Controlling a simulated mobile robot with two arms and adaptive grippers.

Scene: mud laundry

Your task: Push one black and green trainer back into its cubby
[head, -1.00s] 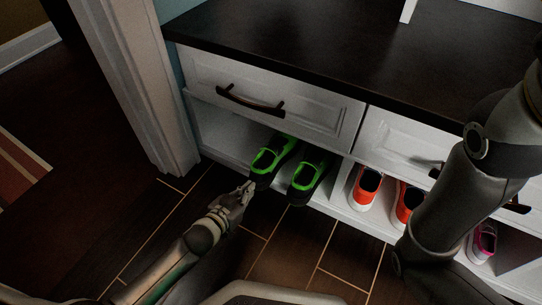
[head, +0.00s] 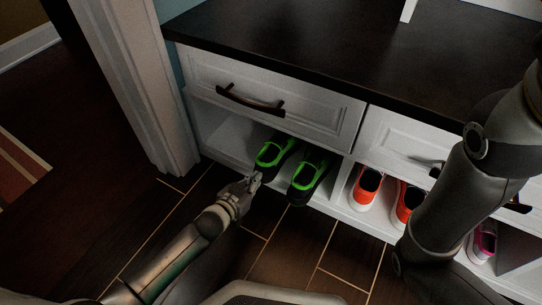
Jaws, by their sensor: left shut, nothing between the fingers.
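Two black and green trainers stand side by side in the left cubby (head: 222,136) under the drawer. The left trainer (head: 273,152) sits a little deeper than the right trainer (head: 309,178), whose toe sticks out past the cubby's front edge. My left gripper (head: 256,178) is shut and empty, with its tips at the toe of the left trainer; I cannot tell whether they touch. My right gripper is not in view; only my right arm shows at the right.
Orange shoes (head: 367,187) stand in the neighbouring cubby, and a pink shoe (head: 484,242) is farther right. A drawer handle (head: 249,101) juts out above the trainers. A white door frame (head: 146,90) is at the left. The dark floor in front is clear.

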